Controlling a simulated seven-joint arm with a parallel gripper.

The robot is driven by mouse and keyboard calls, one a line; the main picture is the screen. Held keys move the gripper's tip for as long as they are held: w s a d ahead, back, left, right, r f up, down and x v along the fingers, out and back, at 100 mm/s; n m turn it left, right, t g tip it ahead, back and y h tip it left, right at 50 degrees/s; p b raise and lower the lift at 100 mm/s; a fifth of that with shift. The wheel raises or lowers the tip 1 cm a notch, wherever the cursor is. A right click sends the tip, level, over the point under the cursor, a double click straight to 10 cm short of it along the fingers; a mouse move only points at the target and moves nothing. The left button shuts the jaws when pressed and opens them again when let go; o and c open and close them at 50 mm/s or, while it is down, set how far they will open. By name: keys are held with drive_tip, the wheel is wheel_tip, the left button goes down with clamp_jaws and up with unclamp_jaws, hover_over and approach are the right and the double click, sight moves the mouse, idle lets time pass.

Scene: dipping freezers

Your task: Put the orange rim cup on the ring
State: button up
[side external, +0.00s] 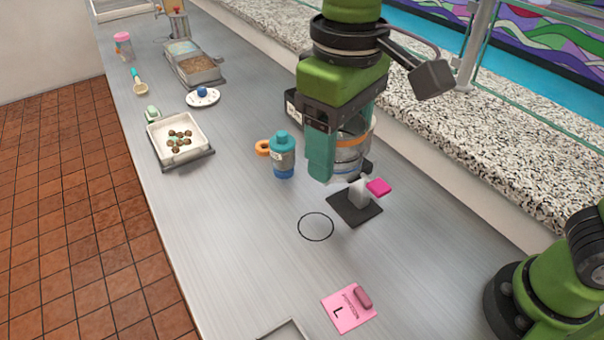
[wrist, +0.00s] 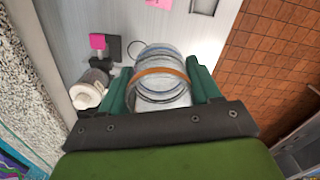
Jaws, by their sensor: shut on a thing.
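My gripper (wrist: 162,92) is shut on a clear cup (wrist: 163,57) with an orange band, which sits between its teal fingers in the wrist view. In the side external view the cup (side external: 352,145) is partly hidden behind my gripper (side external: 338,150). The cup appears held above the counter, behind and above the dark square base with the pink-topped piece. The ring (side external: 316,227), a thin black circle on the steel counter, lies empty in front and to the left of that base. Only part of the ring (wrist: 136,48) shows beyond the cup in the wrist view.
A dark base (side external: 355,208) with a pink-topped grey piece stands close to the ring. A teal-lidded bottle (side external: 283,158) stands to the left of my gripper. A pink card (side external: 346,312) lies nearer the front. A white tray (side external: 161,149) of brown balls is farther left.

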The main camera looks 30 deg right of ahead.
wheel_tip(320, 180, down, 24)
drive_tip(key=shift+a, duration=0.1)
drive_tip(key=w+a, duration=0.3)
drive_tip(key=w+a+f, duration=0.1)
drive_tip(key=w+a, duration=0.2)
drive_tip(key=a, duration=0.1)
drive_tip(key=w+a, duration=0.3)
drive_tip(key=w, duration=0.1)
drive_tip(key=shift+a+f, duration=0.15)
drive_tip(key=shift+a, duration=0.1)
drive_tip(key=shift+w+a+f, duration=0.25)
drive_tip(key=shift+w+f, duration=0.05)
drive_tip(key=shift+f, duration=0.3)
drive_tip(key=shift+w+a+f, duration=0.2)
drive_tip(key=shift+w+f, duration=0.05)
drive_tip(key=shift+f, duration=0.75)
